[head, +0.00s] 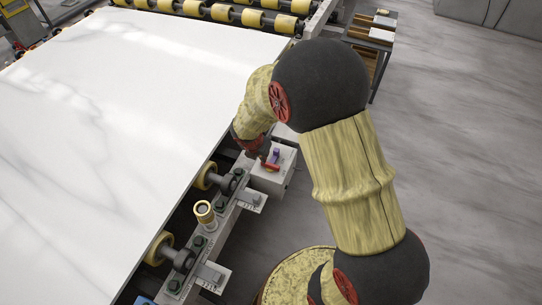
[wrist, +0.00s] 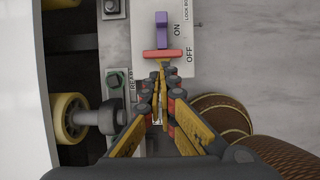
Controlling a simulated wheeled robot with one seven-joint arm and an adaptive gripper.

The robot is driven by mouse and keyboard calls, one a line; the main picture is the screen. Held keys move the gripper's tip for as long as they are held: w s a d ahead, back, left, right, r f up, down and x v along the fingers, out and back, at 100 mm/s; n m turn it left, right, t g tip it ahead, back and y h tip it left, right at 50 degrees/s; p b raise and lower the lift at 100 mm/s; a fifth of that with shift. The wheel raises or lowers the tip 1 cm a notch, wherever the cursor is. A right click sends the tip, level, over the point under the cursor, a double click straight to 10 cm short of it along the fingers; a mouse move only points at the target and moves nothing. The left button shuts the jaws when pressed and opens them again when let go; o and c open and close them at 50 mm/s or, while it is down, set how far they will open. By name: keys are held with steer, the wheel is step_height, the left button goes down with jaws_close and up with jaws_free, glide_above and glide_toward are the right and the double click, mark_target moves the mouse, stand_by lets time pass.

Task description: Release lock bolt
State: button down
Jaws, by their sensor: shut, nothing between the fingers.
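The lock box (wrist: 196,68) is a pale panel marked ON, OFF and "LOCK BO…", with the rest of the label cut off. A purple lever (wrist: 162,28) stands upright in the picture beside ON. A red-orange crosspiece (wrist: 160,55) lies just below it, near OFF. In the head view the box (head: 285,169) sits beside the slab, with the purple part (head: 275,155) on top. My gripper (wrist: 159,88) is shut and empty, its tips just below the crosspiece in the wrist view. I cannot tell whether they touch it.
A large white stone slab (head: 130,95) lies on yellow rollers (head: 205,176) at the left. A rail (head: 220,215) with bolts and brackets runs along its edge. An upright brass-coloured cylinder (head: 204,212) stands near the rail. Open floor (head: 455,180) lies to the right.

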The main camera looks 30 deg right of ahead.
mark_target(275, 150)
steer(key=b+x, duration=0.4)
steer(key=x, duration=0.5)
steer(key=shift+d+f+b, duration=0.1)
steer(key=shift+f+b, duration=0.2)
steer(key=shift+f, duration=0.1)
steer(key=shift+w+d+f+b, duration=0.1)
steer(key=shift+w+d+b, duration=0.05)
steer(key=shift+w+d, duration=0.4)
steer(key=shift+w+d+f+b, duration=0.15)
steer(key=shift+w+d, duration=0.25)
steer(key=shift+d, duration=0.3)
steer(key=shift+w+d+r, duration=0.2)
steer(key=shift+w+d, duration=0.15)
steer(key=shift+d, duration=0.1)
steer(key=shift+w+d+r+p, duration=0.1)
steer(key=shift+w+d+p, duration=0.15)
steer(key=shift+d+p, duration=0.05)
steer(key=shift+w+d+p, duration=0.95)
steer(key=shift+d+p, duration=0.15)
steer(key=shift+d, duration=0.05)
steer(key=shift+w+d, duration=0.2)
steer(key=shift+d, duration=0.15)
